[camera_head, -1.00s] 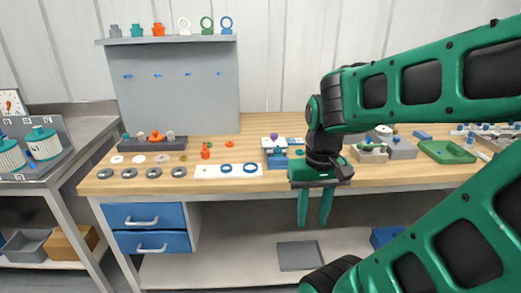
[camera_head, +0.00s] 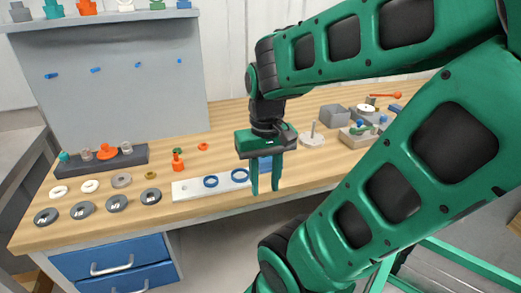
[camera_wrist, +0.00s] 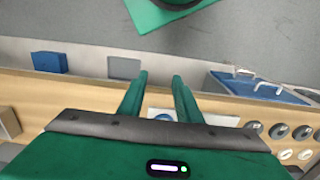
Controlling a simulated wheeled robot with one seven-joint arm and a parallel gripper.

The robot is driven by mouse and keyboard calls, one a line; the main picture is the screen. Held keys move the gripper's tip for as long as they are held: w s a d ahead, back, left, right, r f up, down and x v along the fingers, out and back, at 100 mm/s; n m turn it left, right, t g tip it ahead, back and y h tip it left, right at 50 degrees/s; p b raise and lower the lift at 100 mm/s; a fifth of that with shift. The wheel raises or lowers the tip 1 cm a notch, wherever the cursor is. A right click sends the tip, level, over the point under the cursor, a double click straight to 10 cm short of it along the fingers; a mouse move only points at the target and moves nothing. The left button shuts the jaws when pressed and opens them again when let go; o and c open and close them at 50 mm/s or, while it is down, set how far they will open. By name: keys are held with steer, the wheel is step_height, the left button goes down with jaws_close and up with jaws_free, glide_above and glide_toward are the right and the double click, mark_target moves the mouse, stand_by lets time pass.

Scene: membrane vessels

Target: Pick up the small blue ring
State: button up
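Two blue rings lie flat on a white plate on the wooden bench: a left one (camera_head: 210,182) and a right one (camera_head: 240,175). The left one looks slightly smaller, but the difference is hard to judge. My gripper (camera_head: 265,190) points down, open and empty, above the bench's front edge and just right of the right ring. In the wrist view the two fingers of my gripper (camera_wrist: 160,76) are apart with nothing between the tips. Part of a blue ring (camera_wrist: 164,117) and the white plate (camera_wrist: 214,119) show behind the fingers there.
Grey discs (camera_head: 117,203) and pale washers (camera_head: 90,186) lie left of the plate. An orange part (camera_head: 178,162) stands behind it. A blue block (camera_head: 265,164) is partly behind my gripper. A grey rack (camera_head: 100,159) stands farther back. Blue drawers (camera_head: 112,262) are below the bench.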

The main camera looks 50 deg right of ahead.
steer(key=shift+o, duration=0.4)
steer(key=o, duration=0.3)
steer(key=shift+s+d+r, duration=0.1)
steer(key=shift+s+r, duration=0.1)
steer(key=shift+s, duration=0.05)
steer(key=w+d+r+m, duration=0.4)
steer(key=w+d+m, duration=0.3)
steer(key=d, duration=0.1)
steer(key=w+d+r+m, duration=0.3)
steer(key=w+d+m, duration=0.3)
steer(key=d+m, duration=0.25)
steer(key=shift+n, duration=0.35)
steer(key=shift+w+d+f, duration=0.1)
steer(key=shift+w+f, duration=0.05)
steer(key=shift+f, duration=2.35)
steer(key=shift+w+d+f, duration=0.1)
steer(key=shift+w+f, duration=0.05)
steer(key=shift+f, duration=2.3)
